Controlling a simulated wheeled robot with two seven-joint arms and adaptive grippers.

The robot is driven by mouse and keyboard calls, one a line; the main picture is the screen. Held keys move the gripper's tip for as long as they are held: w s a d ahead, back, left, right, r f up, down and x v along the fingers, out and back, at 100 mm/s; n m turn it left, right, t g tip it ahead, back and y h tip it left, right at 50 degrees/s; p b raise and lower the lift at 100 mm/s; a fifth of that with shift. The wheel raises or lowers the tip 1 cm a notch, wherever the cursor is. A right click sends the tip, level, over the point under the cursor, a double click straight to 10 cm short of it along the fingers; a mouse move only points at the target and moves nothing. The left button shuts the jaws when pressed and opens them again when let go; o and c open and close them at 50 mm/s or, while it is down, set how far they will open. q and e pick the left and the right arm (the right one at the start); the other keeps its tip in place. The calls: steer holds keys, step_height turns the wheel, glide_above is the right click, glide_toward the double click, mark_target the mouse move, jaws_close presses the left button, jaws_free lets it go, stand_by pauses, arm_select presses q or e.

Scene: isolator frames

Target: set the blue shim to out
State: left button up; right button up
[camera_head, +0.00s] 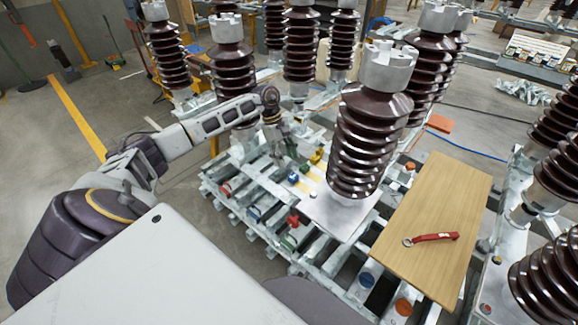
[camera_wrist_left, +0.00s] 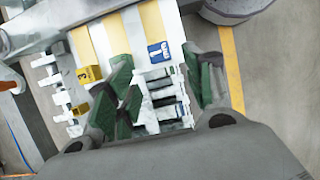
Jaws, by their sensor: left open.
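In the left wrist view a blue block with a white 1 (camera_wrist_left: 158,51) sits on a yellow-and-white striped surface. My left gripper (camera_head: 274,122) hangs above and behind these pieces in the head view. In the left wrist view its green-grey fingers (camera_wrist_left: 166,75) are spread, with the blue block showing between them near the right finger. Nothing is held. Whether the fingers touch the block I cannot tell. My right gripper is out of view.
A yellow block with a 3 (camera_wrist_left: 90,74) sits left of the blue one. A large brown insulator (camera_head: 362,140) stands close on the right. A wooden board (camera_head: 440,205) carries a red-handled wrench (camera_head: 432,238). Several coloured pieces, including a red one (camera_head: 293,220), sit on the slatted frame.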

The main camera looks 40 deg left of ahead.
arm_select(q)
steer(key=shift+v, duration=2.45)
steer(key=shift+s+f, duration=0.1)
